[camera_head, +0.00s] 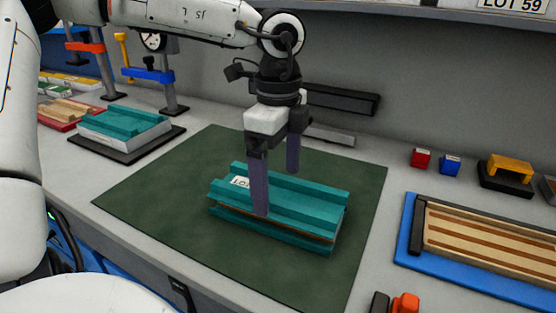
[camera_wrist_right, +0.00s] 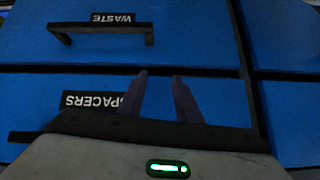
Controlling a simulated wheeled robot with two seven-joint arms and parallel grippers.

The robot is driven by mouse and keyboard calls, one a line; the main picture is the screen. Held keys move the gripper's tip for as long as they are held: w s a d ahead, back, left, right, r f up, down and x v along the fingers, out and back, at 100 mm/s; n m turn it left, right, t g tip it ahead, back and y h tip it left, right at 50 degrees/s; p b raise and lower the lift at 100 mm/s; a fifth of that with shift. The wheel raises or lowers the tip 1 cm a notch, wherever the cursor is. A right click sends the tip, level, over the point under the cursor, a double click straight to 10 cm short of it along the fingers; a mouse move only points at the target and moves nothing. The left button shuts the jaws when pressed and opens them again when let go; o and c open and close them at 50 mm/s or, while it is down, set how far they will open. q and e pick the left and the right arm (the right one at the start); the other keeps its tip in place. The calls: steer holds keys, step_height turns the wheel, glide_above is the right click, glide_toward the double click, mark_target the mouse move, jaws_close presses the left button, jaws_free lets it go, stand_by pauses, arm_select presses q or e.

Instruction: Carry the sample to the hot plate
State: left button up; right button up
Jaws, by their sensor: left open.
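The sample (camera_head: 310,208) is a teal ribbed sandwich block with a thin brown layer at mid-height and a white label. It lies on the dark green mat (camera_head: 165,190) in the head view. My left gripper (camera_head: 276,193) is open above it, with one purple finger in front of the block's near side and the other at its far side. I cannot tell whether the fingers touch it. My right gripper (camera_wrist_right: 158,78) shows only in the right wrist view, with its fingers apart and nothing between them. No label marks the hot plate; a dark plate (camera_head: 158,146) bears a white slab and a teal piece.
Clamp stands with a dial gauge (camera_head: 153,42) rise at the back left. A blue tray (camera_head: 470,283) with a striped panel lies at the right. Small red (camera_head: 421,158) and blue (camera_head: 450,165) blocks sit behind it. The right wrist view shows blue drawers (camera_wrist_right: 200,65).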

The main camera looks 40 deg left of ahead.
arm_select(q)
steer(key=shift+f, duration=0.25)
arm_select(e)
steer(key=shift+w+r, duration=0.25)
steer(key=shift+w, duration=0.2)
arm_select(q)
steer(key=c, duration=1)
steer(key=shift+o, duration=1.3)
steer(key=c, duration=0.3)
arm_select(e)
steer(key=shift+s+d+f, duration=0.1)
steer(key=shift+s+f, duration=0.2)
arm_select(q)
steer(key=shift+r, duration=0.1)
arm_select(e)
steer(key=shift+s, duration=0.15)
